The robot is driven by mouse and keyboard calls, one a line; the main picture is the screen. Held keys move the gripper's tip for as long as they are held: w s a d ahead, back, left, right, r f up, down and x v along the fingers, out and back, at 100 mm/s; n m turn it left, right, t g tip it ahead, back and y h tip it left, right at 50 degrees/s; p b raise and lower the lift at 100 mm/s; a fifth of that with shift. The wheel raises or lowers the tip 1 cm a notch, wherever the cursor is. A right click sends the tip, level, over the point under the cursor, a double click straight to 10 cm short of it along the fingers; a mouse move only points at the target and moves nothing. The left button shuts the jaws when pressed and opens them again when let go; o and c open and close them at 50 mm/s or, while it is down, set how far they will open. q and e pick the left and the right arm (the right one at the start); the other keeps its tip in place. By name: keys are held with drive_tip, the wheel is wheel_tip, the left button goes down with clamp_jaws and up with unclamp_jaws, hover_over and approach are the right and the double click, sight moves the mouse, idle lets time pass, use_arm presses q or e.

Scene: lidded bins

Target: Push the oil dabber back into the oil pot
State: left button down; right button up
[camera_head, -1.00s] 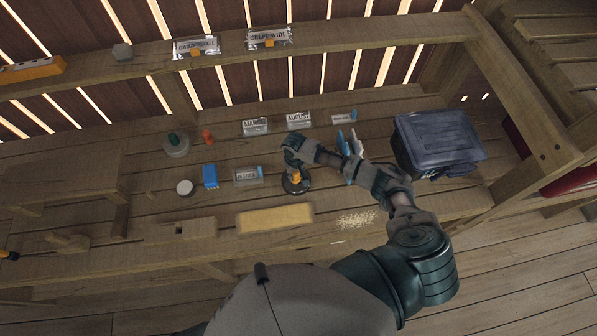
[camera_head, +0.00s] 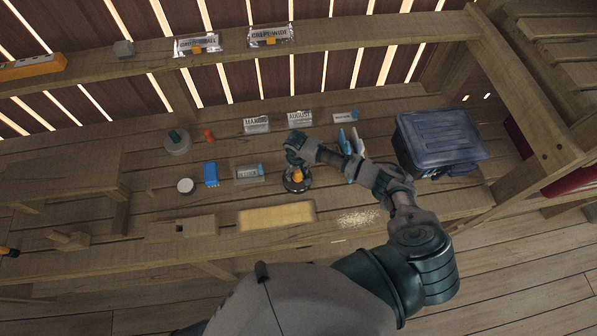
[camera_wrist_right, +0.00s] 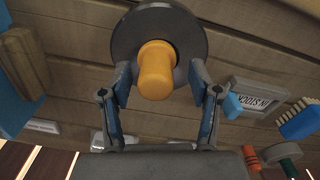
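The oil pot (camera_head: 297,186) is a dark round vessel on the bench in the head view. In the right wrist view the pot (camera_wrist_right: 196,40) shows as a dark disc at the top. The orange knob of the oil dabber (camera_head: 297,174) stands up from the pot; it shows large in the wrist view (camera_wrist_right: 156,70). My right gripper (camera_wrist_right: 160,75) is open, with one finger on each side of the knob and a visible gap on both sides. How deep the dabber sits in the pot is hidden. My left gripper is not in view.
A dark lidded bin (camera_head: 440,143) stands to the right, with blue-handled items (camera_head: 347,142) beside my arm. A labelled holder (camera_head: 249,174), a blue brush (camera_head: 211,174) and a white round tin (camera_head: 185,185) are to the left.

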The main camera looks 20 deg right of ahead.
drive_tip(key=r, duration=0.3)
drive_tip(key=d+r, duration=0.1)
drive_tip(key=r, duration=0.6)
drive_tip(key=shift+d+r, duration=0.2)
drive_tip(key=shift+d, duration=0.05)
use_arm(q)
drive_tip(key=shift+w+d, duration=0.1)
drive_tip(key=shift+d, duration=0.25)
use_arm(e)
drive_tip(key=shift+a+r, duration=0.6)
drive_tip(key=shift+a, duration=0.25)
drive_tip(key=shift+d, duration=0.1)
